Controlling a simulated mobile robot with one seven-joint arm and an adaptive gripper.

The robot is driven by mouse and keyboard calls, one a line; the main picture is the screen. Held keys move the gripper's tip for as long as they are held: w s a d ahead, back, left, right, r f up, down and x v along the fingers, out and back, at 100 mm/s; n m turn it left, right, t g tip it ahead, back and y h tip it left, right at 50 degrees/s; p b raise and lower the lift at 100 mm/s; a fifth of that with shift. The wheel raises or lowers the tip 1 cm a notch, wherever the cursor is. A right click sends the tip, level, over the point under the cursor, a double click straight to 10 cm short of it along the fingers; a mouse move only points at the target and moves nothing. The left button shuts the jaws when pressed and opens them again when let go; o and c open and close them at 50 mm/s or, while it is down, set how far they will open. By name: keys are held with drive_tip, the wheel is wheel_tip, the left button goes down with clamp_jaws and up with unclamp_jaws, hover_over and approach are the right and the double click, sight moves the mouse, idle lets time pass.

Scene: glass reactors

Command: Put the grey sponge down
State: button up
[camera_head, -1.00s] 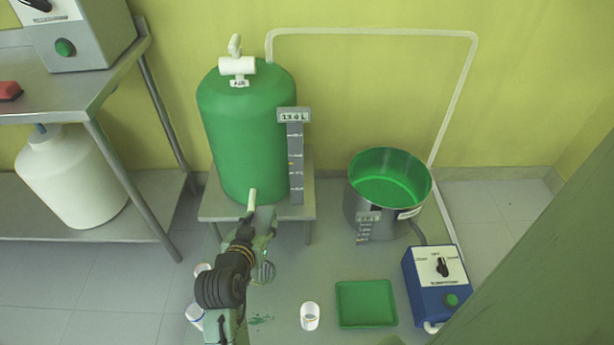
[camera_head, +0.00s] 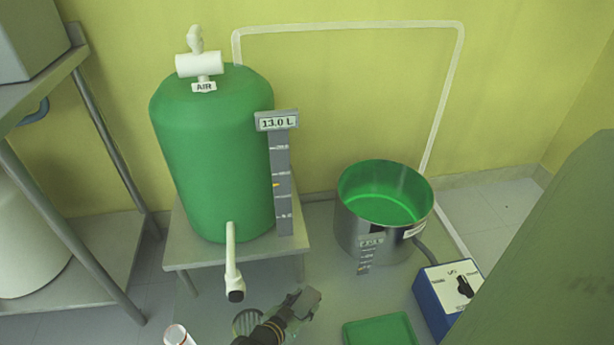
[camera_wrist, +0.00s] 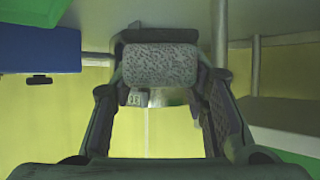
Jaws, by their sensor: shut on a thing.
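The grey sponge (camera_wrist: 160,66) is a speckled grey block in the wrist view. It sits between the two fingers of my gripper (camera_wrist: 162,80), which is shut on it. In the head view my gripper (camera_head: 301,303) is low at the bottom centre, right of the green tank's outlet pipe and left of the green tray (camera_head: 380,330). I cannot make out the sponge in the head view. The frames do not show it touching any surface.
A green tank (camera_head: 212,150) stands on a metal stand (camera_head: 180,252) with a white outlet pipe (camera_head: 232,255) sticking out. A steel pot (camera_head: 360,235) and a blue control box (camera_head: 435,305) are at right. A white cup (camera_head: 178,336) and floor drain (camera_head: 246,321) are low.

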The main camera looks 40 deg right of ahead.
drive_tip(key=b, duration=0.2)
hover_over(305, 326)
wheel_tip(305, 326, down, 7)
drive_tip(key=shift+d+r, duration=0.1)
drive_tip(key=shift+f+b, duration=0.3)
drive_tip(key=shift+f, duration=1.75)
drive_tip(key=shift+f, duration=0.2)
drive_tip(key=o, duration=1.1)
drive_tip(key=shift+r, duration=0.1)
drive_tip(key=shift+o, duration=0.2)
drive_tip(key=shift+r, duration=0.15)
drive_tip(key=p+v, duration=0.1)
drive_tip(key=v, duration=1.1)
drive_tip(key=shift+p, duration=0.35)
